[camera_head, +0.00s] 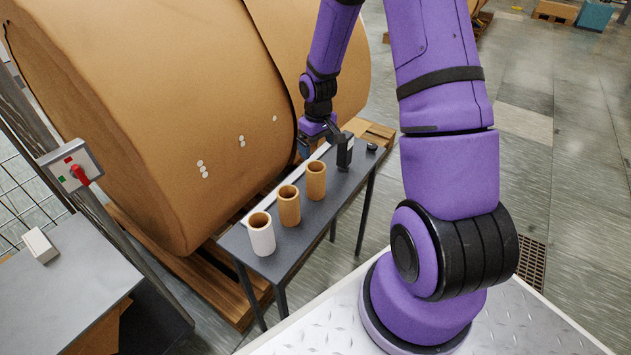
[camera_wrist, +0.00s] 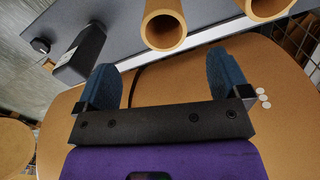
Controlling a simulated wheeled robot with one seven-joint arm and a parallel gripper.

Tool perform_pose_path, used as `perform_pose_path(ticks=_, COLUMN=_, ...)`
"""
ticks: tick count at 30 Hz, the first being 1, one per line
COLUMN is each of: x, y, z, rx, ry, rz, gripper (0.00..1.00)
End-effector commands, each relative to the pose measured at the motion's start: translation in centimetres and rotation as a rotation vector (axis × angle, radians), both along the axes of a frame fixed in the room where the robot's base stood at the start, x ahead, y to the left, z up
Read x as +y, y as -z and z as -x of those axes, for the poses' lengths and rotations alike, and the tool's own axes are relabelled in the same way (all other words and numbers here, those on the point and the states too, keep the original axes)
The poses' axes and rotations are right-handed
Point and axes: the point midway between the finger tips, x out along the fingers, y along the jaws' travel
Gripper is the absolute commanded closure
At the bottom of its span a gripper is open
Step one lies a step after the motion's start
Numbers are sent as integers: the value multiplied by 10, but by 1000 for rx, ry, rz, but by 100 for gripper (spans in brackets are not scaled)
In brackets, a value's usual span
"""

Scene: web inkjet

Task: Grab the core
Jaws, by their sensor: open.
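Three upright, hollow tube cores stand in a row on a narrow grey table (camera_head: 290,262): a white core (camera_head: 261,236) at the near end, a brown core (camera_head: 289,207) in the middle and another brown core (camera_head: 316,183) at the far end. My gripper (camera_head: 318,138) is over the table's far part, beyond the cores. In the wrist view its two blue fingers are spread, with nothing held between them (camera_wrist: 160,62). A brown core (camera_wrist: 163,28) lies ahead of the gap, apart from the fingers. A second brown core (camera_wrist: 268,6) is cut by the top edge.
A black upright device (camera_head: 345,154) stands close to my gripper; it also shows left of the fingers (camera_wrist: 82,55). A small black knob (camera_head: 371,147) is at the table's far end. Large brown rolls (camera_head: 160,110) crowd the table's left side. A switch box (camera_head: 75,168) stands left.

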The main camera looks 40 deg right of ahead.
Motion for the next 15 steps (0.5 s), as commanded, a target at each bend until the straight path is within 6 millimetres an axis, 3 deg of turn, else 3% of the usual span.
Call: perform_pose_path(ticks=15, x=-2, y=64, z=0, rx=10, ry=-3, rz=-11, gripper=6)
